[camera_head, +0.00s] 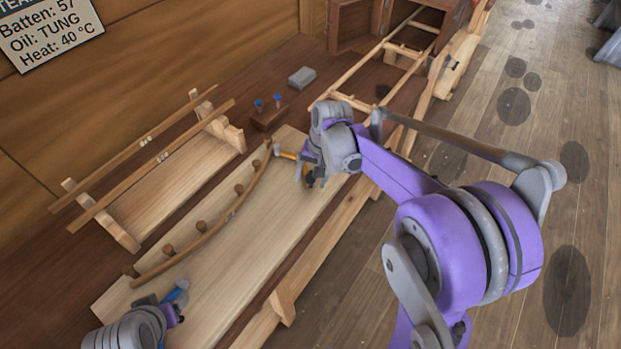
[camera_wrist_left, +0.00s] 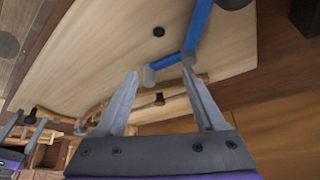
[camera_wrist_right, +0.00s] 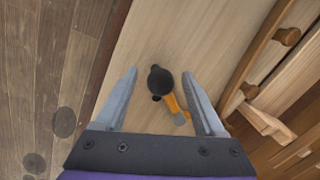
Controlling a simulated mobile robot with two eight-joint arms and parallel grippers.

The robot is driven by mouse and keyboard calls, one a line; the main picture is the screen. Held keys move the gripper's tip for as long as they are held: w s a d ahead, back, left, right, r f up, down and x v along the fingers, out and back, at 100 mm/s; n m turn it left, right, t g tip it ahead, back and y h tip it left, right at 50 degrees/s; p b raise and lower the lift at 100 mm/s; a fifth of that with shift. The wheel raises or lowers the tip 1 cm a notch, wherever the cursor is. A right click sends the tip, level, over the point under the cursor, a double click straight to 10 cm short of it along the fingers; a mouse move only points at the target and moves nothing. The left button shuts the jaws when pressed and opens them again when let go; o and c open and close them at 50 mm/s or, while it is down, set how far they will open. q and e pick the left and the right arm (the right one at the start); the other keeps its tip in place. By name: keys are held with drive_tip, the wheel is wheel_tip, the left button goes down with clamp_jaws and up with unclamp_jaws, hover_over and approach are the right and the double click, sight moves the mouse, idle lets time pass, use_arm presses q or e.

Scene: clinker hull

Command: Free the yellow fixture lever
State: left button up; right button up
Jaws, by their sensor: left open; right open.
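The yellow fixture lever (camera_head: 287,155) is at the far end of the pale bending board (camera_head: 210,262). In the right wrist view the yellow lever (camera_wrist_right: 171,103) has a black round knob (camera_wrist_right: 160,79) and shows between the fingers of my right gripper (camera_wrist_right: 160,88). My right gripper (camera_head: 308,180) is open beside the lever; contact cannot be told. A blue lever (camera_head: 180,289) is at the board's near end. My left gripper (camera_head: 172,312) is open near it. In the left wrist view the blue lever (camera_wrist_left: 197,32) has a grey end close to the fingertips.
A curved batten (camera_head: 212,232) lies against several wooden pegs on the board. A rack with straight battens (camera_head: 150,162) stands to the left. A small block with two blue-topped pins (camera_head: 268,117) and a grey block (camera_head: 301,77) sit behind. A wall sign (camera_head: 45,30) reads "Oil: TUNG".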

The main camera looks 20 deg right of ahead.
drive_tip(key=shift+a+f, duration=0.1)
drive_tip(key=shift+f, duration=0.3)
drive_tip(key=shift+c, duration=0.3)
clamp_jaws()
idle(0.9)
